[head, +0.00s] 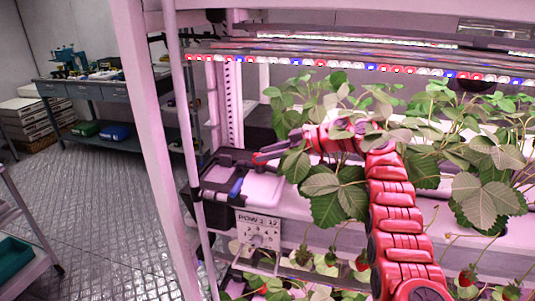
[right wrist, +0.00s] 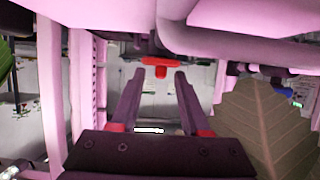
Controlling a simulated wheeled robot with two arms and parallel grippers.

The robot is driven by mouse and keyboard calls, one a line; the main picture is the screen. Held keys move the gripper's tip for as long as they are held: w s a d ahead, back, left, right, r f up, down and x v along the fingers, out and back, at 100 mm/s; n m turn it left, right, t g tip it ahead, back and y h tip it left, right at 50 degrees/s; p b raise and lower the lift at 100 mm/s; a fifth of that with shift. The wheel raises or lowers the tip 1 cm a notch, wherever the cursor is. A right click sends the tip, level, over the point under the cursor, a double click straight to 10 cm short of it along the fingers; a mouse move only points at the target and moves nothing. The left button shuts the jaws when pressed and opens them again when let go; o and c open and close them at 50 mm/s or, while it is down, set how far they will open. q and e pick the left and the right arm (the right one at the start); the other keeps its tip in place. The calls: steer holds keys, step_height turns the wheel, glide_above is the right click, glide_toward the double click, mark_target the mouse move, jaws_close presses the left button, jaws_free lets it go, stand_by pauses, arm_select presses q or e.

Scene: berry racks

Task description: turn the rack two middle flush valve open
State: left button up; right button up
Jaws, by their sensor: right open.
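A red T-shaped valve handle (right wrist: 158,63) shows in the right wrist view, straight ahead, just beyond and between the fingertips of my right gripper (right wrist: 163,78). That gripper is open, with nothing between its fingers. In the head view my red right arm reaches up from the bottom right and bends left, and its gripper (head: 275,150) is partly hidden by leaves beside the end of the rack. A small red piece (head: 259,158) at the tips there looks like the same handle. I cannot tell whether the fingers touch it. My left gripper is not in view.
Strawberry leaves (head: 335,190) crowd around the arm, and a large leaf (right wrist: 262,125) fills the right of the wrist view. A pale rack post (head: 155,150) stands left of the valve area. A labelled panel (head: 258,230) hangs below. The aisle floor (head: 95,210) is clear.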

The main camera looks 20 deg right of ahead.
steer(key=v, duration=1.7)
steer(key=shift+s+d, duration=0.2)
steer(key=shift+f, duration=0.1)
